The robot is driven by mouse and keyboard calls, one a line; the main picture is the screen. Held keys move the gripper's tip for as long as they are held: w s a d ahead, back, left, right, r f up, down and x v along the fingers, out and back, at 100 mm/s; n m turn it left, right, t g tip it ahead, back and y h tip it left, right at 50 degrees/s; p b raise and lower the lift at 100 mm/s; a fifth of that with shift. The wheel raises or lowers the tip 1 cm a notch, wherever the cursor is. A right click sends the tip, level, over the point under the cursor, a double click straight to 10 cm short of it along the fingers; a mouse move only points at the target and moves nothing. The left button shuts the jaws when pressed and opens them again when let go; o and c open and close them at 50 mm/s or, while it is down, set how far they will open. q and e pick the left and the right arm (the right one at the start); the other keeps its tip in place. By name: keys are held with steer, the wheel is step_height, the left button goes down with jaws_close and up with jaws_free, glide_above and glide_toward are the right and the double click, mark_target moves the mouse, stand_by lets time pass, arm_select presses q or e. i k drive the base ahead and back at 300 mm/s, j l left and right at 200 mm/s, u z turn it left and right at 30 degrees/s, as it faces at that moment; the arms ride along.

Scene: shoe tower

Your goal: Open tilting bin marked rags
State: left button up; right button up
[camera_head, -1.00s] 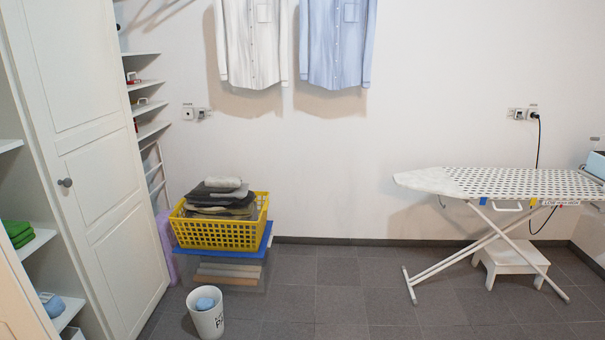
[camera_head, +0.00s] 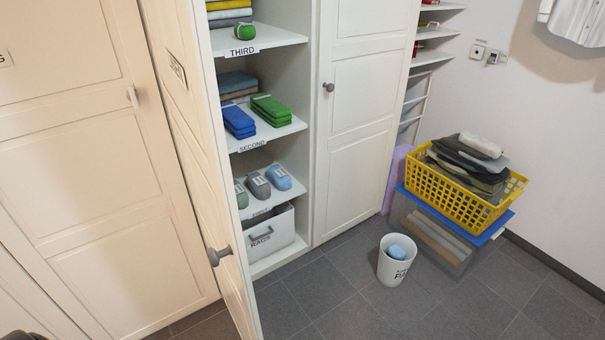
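The bin marked RAGS (camera_head: 275,240) is a pale grey box with a dark handle and a printed label. It sits in the lowest compartment of the open cabinet, below a shelf of rolled socks. Its front looks upright, and part of its left side is hidden by the open cabinet door (camera_head: 205,170). Neither of my grippers can be made out in the head view. Only a small dark shape shows at the bottom left corner, and I cannot tell what it is.
The open door with its knob (camera_head: 220,256) stands out in front of the cabinet's left side. A white bucket (camera_head: 395,262) holding a blue item stands on the floor to the right. A yellow laundry basket (camera_head: 450,195) sits on a blue-lidded box (camera_head: 408,196).

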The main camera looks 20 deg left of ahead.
mark_target(253, 232)
steer(key=i+l+u, duration=0.1)
steer(key=i+u, duration=0.15)
steer(key=u, duration=0.25)
steer(key=i+l+u, duration=0.2)
steer(key=u, duration=0.25)
steer(key=i+l+u, duration=0.2)
steer(key=u, duration=0.3)
